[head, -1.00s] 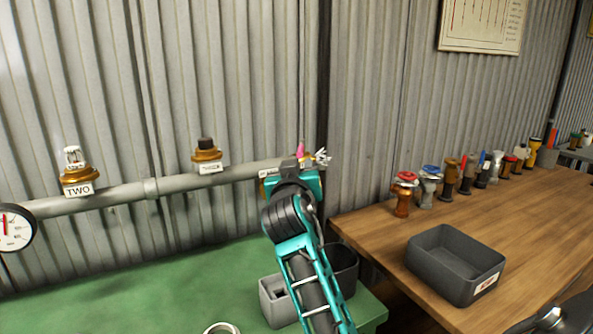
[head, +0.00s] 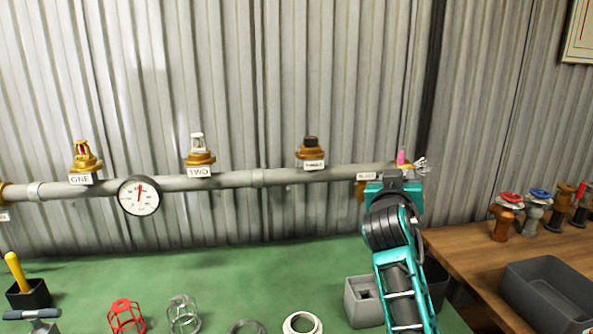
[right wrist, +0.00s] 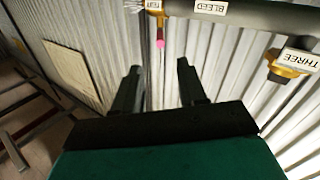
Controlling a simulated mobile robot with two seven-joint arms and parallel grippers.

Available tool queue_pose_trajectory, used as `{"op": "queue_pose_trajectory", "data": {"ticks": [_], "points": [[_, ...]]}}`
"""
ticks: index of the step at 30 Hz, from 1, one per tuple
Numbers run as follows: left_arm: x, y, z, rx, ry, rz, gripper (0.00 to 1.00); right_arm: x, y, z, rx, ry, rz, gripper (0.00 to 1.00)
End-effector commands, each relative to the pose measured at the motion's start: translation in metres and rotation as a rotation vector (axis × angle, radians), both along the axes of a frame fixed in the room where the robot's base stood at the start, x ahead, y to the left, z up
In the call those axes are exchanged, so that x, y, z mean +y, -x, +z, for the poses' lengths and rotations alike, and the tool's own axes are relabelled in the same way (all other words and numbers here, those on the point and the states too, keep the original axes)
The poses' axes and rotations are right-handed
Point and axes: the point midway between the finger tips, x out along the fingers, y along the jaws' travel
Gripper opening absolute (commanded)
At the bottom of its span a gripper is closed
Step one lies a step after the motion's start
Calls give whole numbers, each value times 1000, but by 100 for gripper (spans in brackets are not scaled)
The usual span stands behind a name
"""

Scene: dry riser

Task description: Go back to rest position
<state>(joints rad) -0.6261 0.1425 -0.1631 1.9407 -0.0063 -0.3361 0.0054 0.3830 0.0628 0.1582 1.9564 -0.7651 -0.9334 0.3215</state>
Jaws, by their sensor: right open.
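My right arm reaches up from the lower right in the head view to the right end of the grey pipe (head: 230,180). Its gripper is hidden behind my own wrist there. In the right wrist view my right gripper (right wrist: 160,80) is open, with nothing between its two dark fingers. A pink-tipped piece (right wrist: 160,43) by the BLEED label (right wrist: 210,8) is beyond the fingertips, apart from them. It also shows in the head view (head: 401,157). My left gripper is not in view.
The pipe carries brass fittings labelled ONE (head: 84,160), TWO (head: 199,155) and a third (head: 312,153), plus a gauge (head: 139,196). Cages and rings lie on the green bench (head: 220,270). A grey box (head: 362,302) stands by my arm. A wooden table (head: 465,250) holds a dark tray (head: 550,295).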

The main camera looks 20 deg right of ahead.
Motion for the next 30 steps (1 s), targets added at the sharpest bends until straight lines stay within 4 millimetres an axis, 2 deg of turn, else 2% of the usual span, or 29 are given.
{"op": "queue_pose_trajectory", "data": {"ticks": [3, 5, 8, 11, 12, 15, 18, 21, 24, 30], "points": [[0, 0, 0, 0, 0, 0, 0, 1, 1, -2, 5, -2, 2, 41], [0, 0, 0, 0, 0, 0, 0, 3, 3, -11, 26, -9, 9, 41], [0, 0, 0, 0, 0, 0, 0, 16, 13, -43, 106, -43, 46, 41], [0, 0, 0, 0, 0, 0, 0, 38, 36, -95, 245, -102, 111, 41], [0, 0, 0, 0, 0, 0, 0, 50, 49, -118, 313, -129, 143, 41], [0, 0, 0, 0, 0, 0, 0, 80, 85, -170, 483, -202, 230, 41], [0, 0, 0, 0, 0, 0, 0, 110, 127, -213, 648, -270, 319, 41], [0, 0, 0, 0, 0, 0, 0, 138, 171, -244, 799, -334, 404, 41], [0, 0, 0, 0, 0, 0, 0, 163, 212, -265, 928, -393, 483, 41], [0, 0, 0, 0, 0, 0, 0, 203, 287, -287, 1146, -493, 625, 41]]}}
